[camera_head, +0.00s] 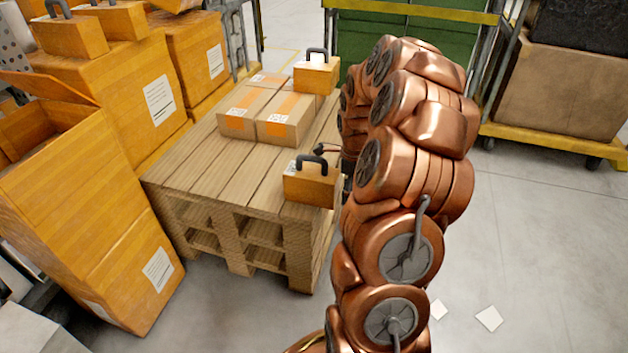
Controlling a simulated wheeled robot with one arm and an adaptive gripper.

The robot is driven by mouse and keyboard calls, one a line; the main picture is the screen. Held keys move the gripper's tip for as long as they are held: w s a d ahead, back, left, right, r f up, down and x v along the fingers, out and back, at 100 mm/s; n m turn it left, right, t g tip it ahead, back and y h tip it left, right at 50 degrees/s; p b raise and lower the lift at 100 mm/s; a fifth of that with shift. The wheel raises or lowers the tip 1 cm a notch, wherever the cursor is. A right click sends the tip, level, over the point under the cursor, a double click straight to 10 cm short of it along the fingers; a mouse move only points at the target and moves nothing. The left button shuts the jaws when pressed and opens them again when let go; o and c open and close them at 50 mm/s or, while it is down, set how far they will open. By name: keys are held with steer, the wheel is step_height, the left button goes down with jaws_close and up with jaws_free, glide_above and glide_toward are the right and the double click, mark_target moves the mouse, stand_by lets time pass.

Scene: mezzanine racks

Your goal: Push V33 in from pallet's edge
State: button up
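A wooden pallet (180,165) stands in the middle left. A small orange box with a black handle (308,189) sits upright at its near right corner, close to the edge. A similar handled box (315,77) stands at the far end. I cannot read V33 on either box. My copper arm comes up from the bottom and bends down beside the pallet's right side. Only a bit of my gripper (328,150) shows, dark, just behind the near handled box. The arm hides the rest, so its fingers and any contact with the box cannot be made out.
Brown cartons (285,118) with orange tape lie on the pallet's far half. Large orange boxes (90,210) crowd the left side. A green container (370,40) and a yellow-edged cart (560,142) stand behind. Grey floor (540,240) is open at right.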

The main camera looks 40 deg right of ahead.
mark_target(320, 182)
steer(key=shift+w+a+p, duration=0.25)
steer(key=shift+w+a, duration=0.6)
steer(key=shift+w, duration=0.4)
steer(key=shift+w+a+p, duration=0.2)
steer(key=shift+w+a, duration=0.65)
steer(key=shift+w, duration=0.35)
steer(key=shift+w+a+p, duration=0.25)
steer(key=shift+w+a, duration=0.6)
steer(key=shift+w, duration=0.4)
steer(key=shift+w+a+p, duration=0.35)
steer(key=shift+w+a, duration=0.4)
steer(key=shift+w, duration=0.3)
stand_by(0.5)
steer(key=shift+s+d+r, duration=0.1)
steer(key=shift+s+d, duration=0.35)
steer(key=shift+s, duration=0.2)
steer(key=shift+s+d, duration=0.45)
steer(key=shift+s, duration=0.15)
steer(key=shift+r+p, duration=2.55)
steer(key=shift+r, duration=3.85)
